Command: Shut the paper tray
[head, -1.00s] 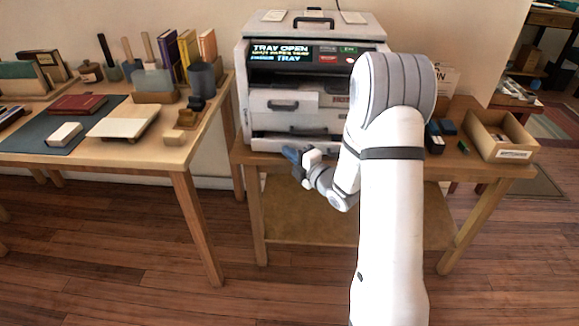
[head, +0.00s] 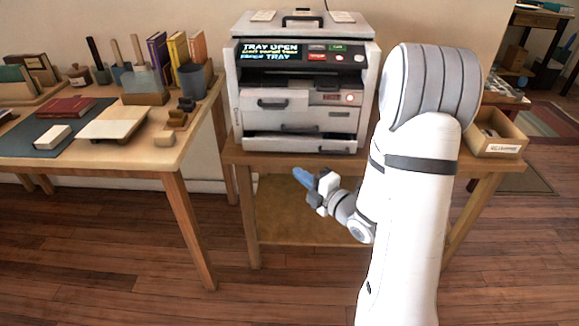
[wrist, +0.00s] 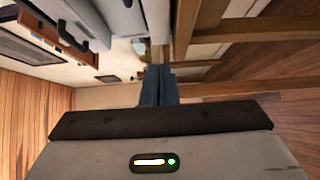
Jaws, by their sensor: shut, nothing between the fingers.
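The printer (head: 366,100) stands on a wooden table, its screen (head: 270,52) reading "TRAY OPEN". A pale tray front with a dark handle (head: 272,104) appears to stick out on the left of its face. Another drawer front (head: 300,147) lies below it. My gripper (head: 303,177) is shut and empty, in front of and below the tray front, apart from it. In the wrist view, the closed fingers (wrist: 158,86) point forward, with a protruding drawer (wrist: 58,28) and dark handles at the upper left.
The wooden table's front edge (head: 290,160) is just behind my gripper. A labelled cardboard box (head: 497,146) sits at its right end. A second table (head: 150,168) with books and tools stands left, across a narrow gap. The floor in front is clear.

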